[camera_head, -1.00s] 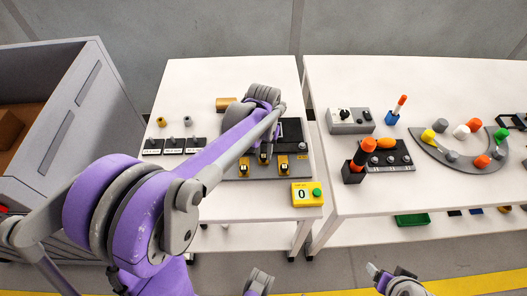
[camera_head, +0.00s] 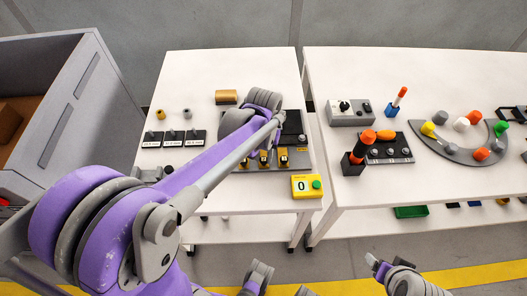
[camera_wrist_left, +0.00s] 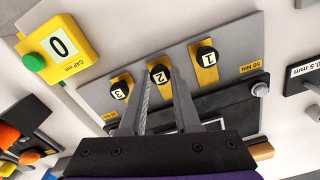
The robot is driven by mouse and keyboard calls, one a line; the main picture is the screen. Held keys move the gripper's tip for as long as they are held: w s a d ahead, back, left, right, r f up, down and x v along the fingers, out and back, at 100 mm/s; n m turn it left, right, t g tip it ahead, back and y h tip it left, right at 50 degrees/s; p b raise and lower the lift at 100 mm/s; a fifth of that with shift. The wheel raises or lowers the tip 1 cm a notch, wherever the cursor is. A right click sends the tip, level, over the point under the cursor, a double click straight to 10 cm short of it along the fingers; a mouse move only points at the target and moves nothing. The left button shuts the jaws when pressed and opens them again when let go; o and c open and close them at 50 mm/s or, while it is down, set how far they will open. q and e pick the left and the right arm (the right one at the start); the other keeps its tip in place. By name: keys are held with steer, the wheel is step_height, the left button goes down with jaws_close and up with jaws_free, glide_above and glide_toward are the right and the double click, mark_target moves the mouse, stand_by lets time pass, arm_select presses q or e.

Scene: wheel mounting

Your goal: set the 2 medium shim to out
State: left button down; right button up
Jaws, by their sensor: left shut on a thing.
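A grey board (camera_wrist_left: 100,85) carries three black knobs on yellow strips, numbered 1, 2 and 3. In the left wrist view, knob 2 (camera_wrist_left: 158,73) lies between the fingertips of my left gripper (camera_wrist_left: 161,88), which is shut on it. Knob 1 (camera_wrist_left: 206,57) and knob 3 (camera_wrist_left: 119,91) stand free on either side. In the head view my left gripper (camera_head: 264,155) reaches down onto the board, and my arm hides part of it. At the bottom of the head view is what looks like my right gripper (camera_head: 378,266); its jaws are unclear.
A yellow gap display (camera_head: 306,186) reading 0, with a green button, sits right of the board. Small dark labelled blocks (camera_head: 172,138) stand to the left. The right table (camera_head: 420,182) holds an orange-handled tool (camera_head: 361,149) and a grey arc tray (camera_head: 440,142) of coloured knobs.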

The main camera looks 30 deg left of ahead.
mark_target(264, 161)
arm_select(q)
steer(key=c, duration=0.6)
jaws_free()
steer(key=shift+s+d, duration=0.15)
steer(key=shift+s, duration=0.1)
steer(key=shift+w, duration=0.1)
step_height(264, 161, up, 11)
steer(key=shift+f+p, duration=0.1)
steer(key=shift+p, duration=0.65)
steer(key=s+d+m+t+p, duration=0.1)
steer(key=s+p, duration=0.1)
steer(key=s, duration=0.2)
steer(key=s+d+m+t+p, duration=0.1)
steer(key=s+d+t+p, duration=0.1)
steer(key=s, duration=0.2)
steer(key=s+d+t+p, duration=0.1)
steer(key=s+t, duration=0.1)
steer(key=s, duration=0.1)
steer(key=shift+s+d+f+m+p, duration=0.25)
steer(key=shift+s+f+m+p, duration=0.05)
steer(key=shift+s+m+p, duration=0.1)
